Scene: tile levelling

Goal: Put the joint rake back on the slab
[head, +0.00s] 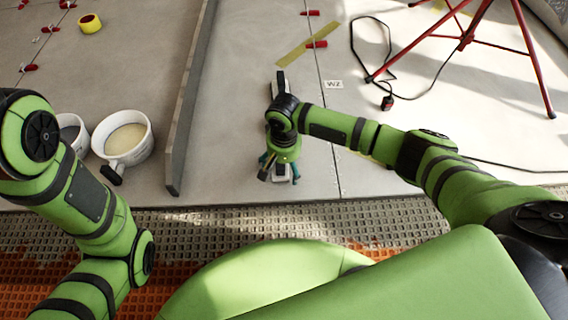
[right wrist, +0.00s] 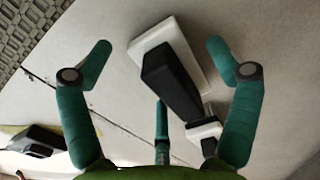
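The joint rake, which I take to be the black and white tool (right wrist: 172,82), shows a dark bar and pale end pieces between my right fingers in the right wrist view. A pale part of it also shows in the head view (head: 280,170). My right gripper (head: 280,172) is low over the slab (head: 235,120), close to its near edge. Its teal fingers stand spread on both sides of the tool, with visible gaps. The tool appears to lie on the slab; its underside is hidden. My left gripper is out of view.
Two white buckets (head: 127,138) stand at the left. A long grey bar (head: 190,100) lies left of my right gripper. A red tripod (head: 465,40) and black cable (head: 390,70) are at the right. A grated mat (head: 200,225) borders the slab.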

